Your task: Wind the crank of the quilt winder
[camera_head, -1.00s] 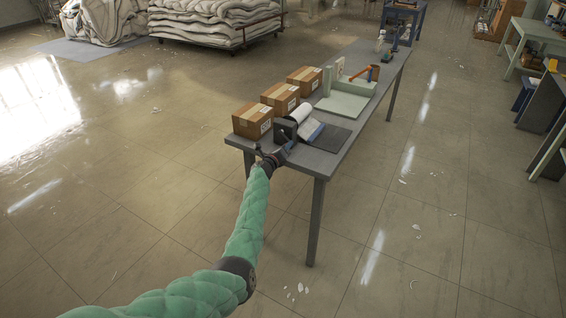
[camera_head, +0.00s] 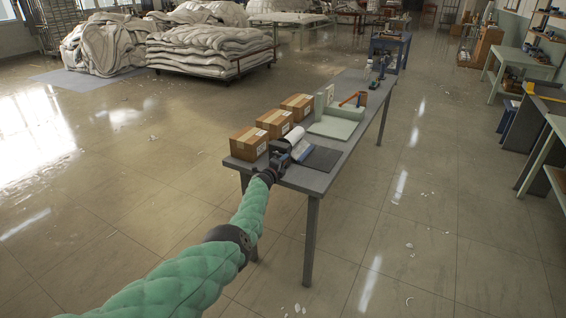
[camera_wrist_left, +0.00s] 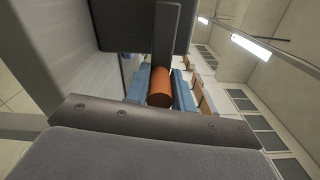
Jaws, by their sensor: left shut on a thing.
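The quilt winder, with a white roll (camera_head: 293,139) and a dark upright side, stands at the near end of the long grey table (camera_head: 312,183). My left gripper (camera_head: 280,160) is at the winder's near side, small in the head view. In the left wrist view, an orange crank handle (camera_wrist_left: 159,87) on a dark crank arm (camera_wrist_left: 166,35) lies between the blue fingers of my left gripper (camera_wrist_left: 158,88). The gripper is shut on this handle. The right gripper is not in view.
Three cardboard boxes (camera_head: 249,142) line the table's left edge. A pale green block stand (camera_head: 338,121) with an orange-handled tool is farther back. Quilt heaps (camera_head: 208,50) lie on a cart at the back left. The floor right of the table is mostly open.

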